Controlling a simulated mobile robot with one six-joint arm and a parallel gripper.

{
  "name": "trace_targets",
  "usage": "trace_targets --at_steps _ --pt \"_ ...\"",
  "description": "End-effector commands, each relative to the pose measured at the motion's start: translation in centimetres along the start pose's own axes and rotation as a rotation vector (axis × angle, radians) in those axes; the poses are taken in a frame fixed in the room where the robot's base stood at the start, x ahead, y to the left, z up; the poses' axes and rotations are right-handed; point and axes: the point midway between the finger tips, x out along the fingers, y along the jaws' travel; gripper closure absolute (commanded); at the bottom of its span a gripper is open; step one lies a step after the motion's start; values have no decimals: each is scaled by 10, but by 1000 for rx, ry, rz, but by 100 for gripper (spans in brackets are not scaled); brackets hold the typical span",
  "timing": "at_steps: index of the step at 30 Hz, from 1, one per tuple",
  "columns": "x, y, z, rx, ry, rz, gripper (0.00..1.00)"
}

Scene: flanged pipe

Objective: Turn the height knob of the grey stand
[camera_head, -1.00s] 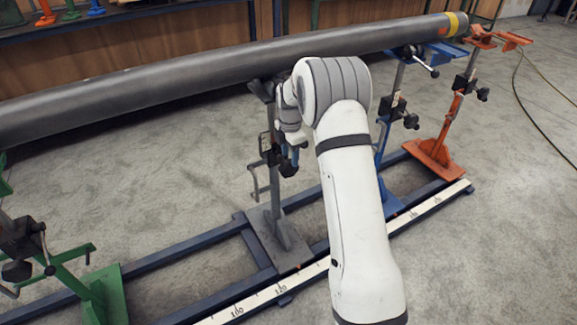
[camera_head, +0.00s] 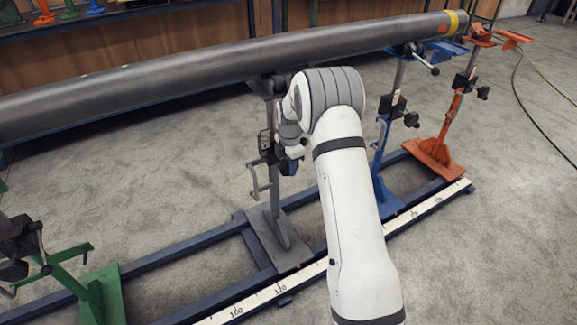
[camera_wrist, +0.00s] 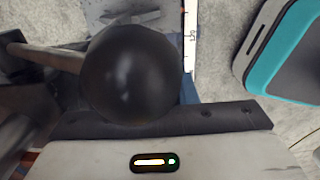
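The grey stand (camera_head: 274,222) stands under the pipe (camera_head: 200,82), on the blue rail frame in the head view. Its black round knob (camera_head: 288,167) sits partway up the post, close to the end of my arm. In the wrist view a black ball-shaped knob (camera_wrist: 130,75) is large and close, with a metal rod running left from it. My gripper (camera_head: 294,150) is at the knob, mostly hidden behind my wrist in the head view. The wrist view shows the dark mount edge below the ball, but no clear fingertips, so I cannot tell whether it grips.
A green stand (camera_head: 105,290) is at the left. A blue stand (camera_head: 390,150) and an orange stand (camera_head: 435,150) are at the right. A white scale strip (camera_head: 320,262) runs along the front rail. A hose lies on the floor at far right. Grey floor is open in front.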

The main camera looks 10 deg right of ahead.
Motion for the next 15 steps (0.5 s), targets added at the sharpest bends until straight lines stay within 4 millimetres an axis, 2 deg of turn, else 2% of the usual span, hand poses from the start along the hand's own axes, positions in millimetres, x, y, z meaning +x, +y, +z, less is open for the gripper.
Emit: trace_targets --at_steps 1,8,15 --pt "0 0 0 0 0 0 79" --pt "0 0 0 -1 0 -1 97" --pt "0 0 -2 -2 -20 -1 97"
